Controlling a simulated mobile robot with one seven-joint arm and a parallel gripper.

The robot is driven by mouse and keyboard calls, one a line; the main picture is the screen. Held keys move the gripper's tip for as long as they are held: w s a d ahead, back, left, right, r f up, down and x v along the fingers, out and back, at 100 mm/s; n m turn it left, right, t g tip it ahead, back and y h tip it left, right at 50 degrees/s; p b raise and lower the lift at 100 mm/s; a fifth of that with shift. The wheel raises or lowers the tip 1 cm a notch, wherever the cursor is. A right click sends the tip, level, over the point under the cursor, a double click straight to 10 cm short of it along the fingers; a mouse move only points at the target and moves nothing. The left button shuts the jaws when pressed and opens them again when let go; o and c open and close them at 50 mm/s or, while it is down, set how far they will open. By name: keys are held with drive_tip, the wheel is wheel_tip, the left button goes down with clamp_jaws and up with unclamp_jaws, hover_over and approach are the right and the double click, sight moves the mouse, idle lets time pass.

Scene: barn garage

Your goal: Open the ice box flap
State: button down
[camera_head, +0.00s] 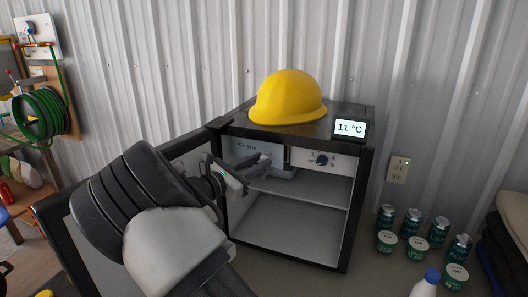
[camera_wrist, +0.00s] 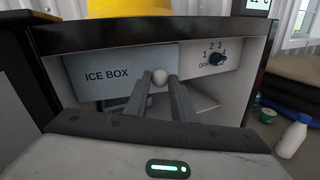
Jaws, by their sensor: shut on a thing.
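The small fridge (camera_head: 360,190) stands with its front open, and the ice box compartment is at its upper left. The pale flap labelled ICE BOX (camera_wrist: 100,78) is in the wrist view; it also shows in the head view (camera_head: 243,149), partly behind my arm. A small round knob (camera_wrist: 160,76) sits at the flap's right part, between my fingertips. My gripper (camera_head: 262,161) reaches into the fridge and is shut on the knob. Its two fingers (camera_wrist: 160,88) are on either side of the knob in the wrist view. I cannot tell how far the flap stands open.
The fridge door (camera_head: 88,262) is swung open at the left, behind my arm. A temperature dial (camera_head: 322,159) is right of the flap. A yellow hard hat (camera_head: 287,98) and a display (camera_head: 350,128) are on top. Several cans (camera_head: 412,222), tubs and a white bottle (camera_head: 425,284) stand at right.

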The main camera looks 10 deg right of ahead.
drive_tip(key=shift+s+a+m+g+h, duration=0.2)
drive_tip(key=shift+a+m+g+h, duration=0.15)
drive_tip(key=shift+a+g, duration=0.2)
drive_tip(key=c, duration=1.5)
unclamp_jaws()
drive_tip(key=shift+v, duration=3.75)
